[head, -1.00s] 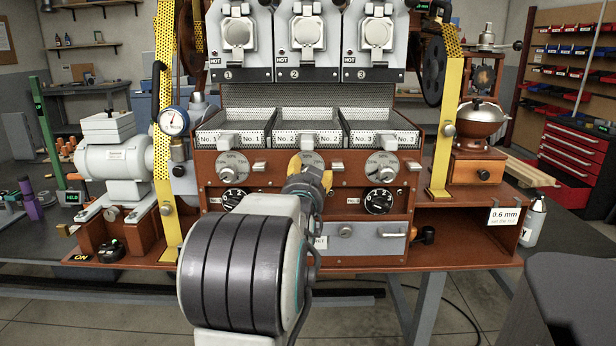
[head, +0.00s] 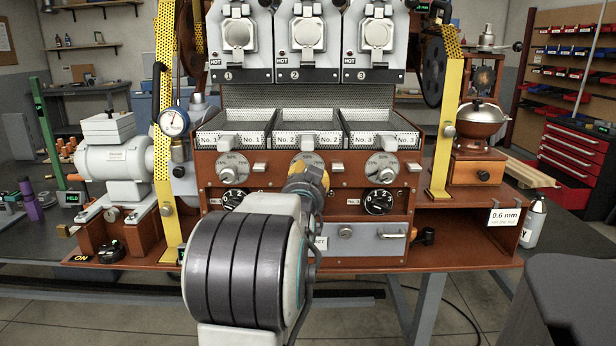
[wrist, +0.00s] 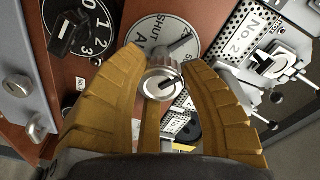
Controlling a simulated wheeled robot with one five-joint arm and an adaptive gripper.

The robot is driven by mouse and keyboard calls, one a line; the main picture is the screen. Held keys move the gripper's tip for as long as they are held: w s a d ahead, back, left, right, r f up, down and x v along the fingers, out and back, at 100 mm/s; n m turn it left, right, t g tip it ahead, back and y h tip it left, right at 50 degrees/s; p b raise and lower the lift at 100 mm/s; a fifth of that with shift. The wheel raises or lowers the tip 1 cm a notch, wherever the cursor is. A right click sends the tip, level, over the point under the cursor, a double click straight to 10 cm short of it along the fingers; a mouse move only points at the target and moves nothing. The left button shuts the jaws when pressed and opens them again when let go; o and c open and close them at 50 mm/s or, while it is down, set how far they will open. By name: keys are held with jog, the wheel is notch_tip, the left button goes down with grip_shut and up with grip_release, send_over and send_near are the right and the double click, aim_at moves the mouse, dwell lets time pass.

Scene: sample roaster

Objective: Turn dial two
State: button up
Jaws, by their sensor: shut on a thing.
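The front panel has a row of grey round dials marked in percent. Dial two (head: 307,158) is the middle one, below the tray marked No. 2. My gripper (head: 308,178) is in front of it and covers its lower part. In the wrist view my gripper's yellow fingers (wrist: 163,72) stand on both sides of a silver ridged knob (wrist: 161,84) and are shut on it. Where the pointer stands on the scale cannot be read.
The left grey dial (head: 232,165) and right grey dial (head: 379,166) flank dial two. Black numbered dials sit below, one (head: 379,201) at the right. Small silver knobs (head: 337,167) stand between the grey dials. A grey drawer (head: 365,243) is below my gripper.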

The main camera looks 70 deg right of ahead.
jog(key=shift+r, duration=0.1)
jog(key=c, duration=0.3)
jog(key=shift+f+n+b, duration=0.2)
jog(key=shift+n+b, duration=0.3)
jog(key=shift+b, duration=2.45)
jog(key=n+b, duration=0.1)
jog(key=b, duration=0.1)
jog(key=shift+b, duration=0.3)
jog(key=shift+r+n+h+b, duration=0.15)
jog(key=shift+n+h+b, duration=0.15)
jog(key=shift+n+b, duration=0.65)
jog(key=n+b, duration=0.2)
jog(key=shift+r+b, duration=0.1)
jog(key=shift+b, duration=0.25)
jog(key=shift+n, duration=0.35)
jog(key=shift+w+r+n+b, duration=0.1)
jog(key=shift+r+n+b, duration=0.1)
jog(key=shift+n+b, duration=0.15)
